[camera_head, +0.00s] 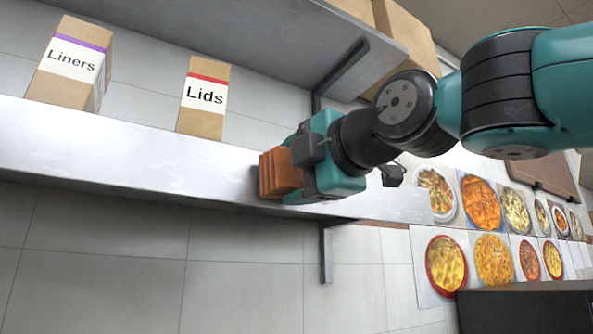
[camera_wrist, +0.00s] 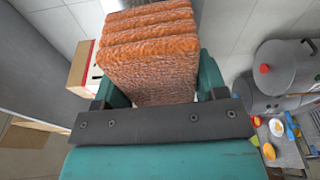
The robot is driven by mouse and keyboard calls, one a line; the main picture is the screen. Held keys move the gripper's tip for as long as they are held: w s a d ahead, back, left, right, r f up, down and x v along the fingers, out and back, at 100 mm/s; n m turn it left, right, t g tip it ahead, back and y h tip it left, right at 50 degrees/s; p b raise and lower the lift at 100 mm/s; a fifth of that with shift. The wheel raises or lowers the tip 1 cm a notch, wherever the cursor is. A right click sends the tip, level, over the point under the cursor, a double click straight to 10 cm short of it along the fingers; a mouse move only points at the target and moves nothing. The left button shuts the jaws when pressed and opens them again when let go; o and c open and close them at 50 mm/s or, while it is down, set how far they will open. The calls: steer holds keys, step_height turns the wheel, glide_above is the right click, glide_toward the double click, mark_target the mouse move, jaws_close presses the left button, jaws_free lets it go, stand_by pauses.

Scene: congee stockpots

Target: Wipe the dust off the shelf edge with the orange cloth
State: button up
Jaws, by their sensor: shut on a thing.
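The orange cloth (camera_head: 279,173) is a folded, layered block held in my gripper (camera_head: 297,175). In the wrist view the cloth (camera_wrist: 150,55) fills the space between the two teal fingers of my gripper (camera_wrist: 155,85), which is shut on it. In the head view the cloth is at the front edge of the lower metal shelf (camera_head: 120,155), right of its middle. A darker patch shows on the shelf edge just left of the cloth. I cannot tell whether the cloth presses on the edge. My gripper and arm hide part of the shelf.
A Liners box (camera_head: 72,65) and a Lids box (camera_head: 204,98) stand on the lower shelf. An upper shelf (camera_head: 270,35) with a bracket is above. Food pictures (camera_head: 480,203) hang at right. In the wrist view, stockpots (camera_wrist: 285,70) stand at right.

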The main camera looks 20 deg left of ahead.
steer(key=shift+w+a+p, duration=0.5)
steer(key=shift+a, duration=0.05)
stand_by(0.4)
steer(key=shift+w+d, duration=1.3)
steer(key=shift+w, duration=0.05)
steer(key=w+d, duration=0.4)
steer(key=w, duration=0.1)
steer(key=shift+w+d, duration=0.25)
steer(key=shift+w, duration=0.1)
steer(key=shift+s+a+f+b, duration=0.1)
steer(key=shift+s+a+b, duration=0.4)
steer(key=shift+s+a, duration=0.6)
steer(key=shift+s+a+b, duration=0.5)
steer(key=shift+s+a, duration=0.35)
steer(key=shift+s, duration=0.4)
steer(key=shift+s+a, duration=1.65)
steer(key=shift+s, duration=0.2)
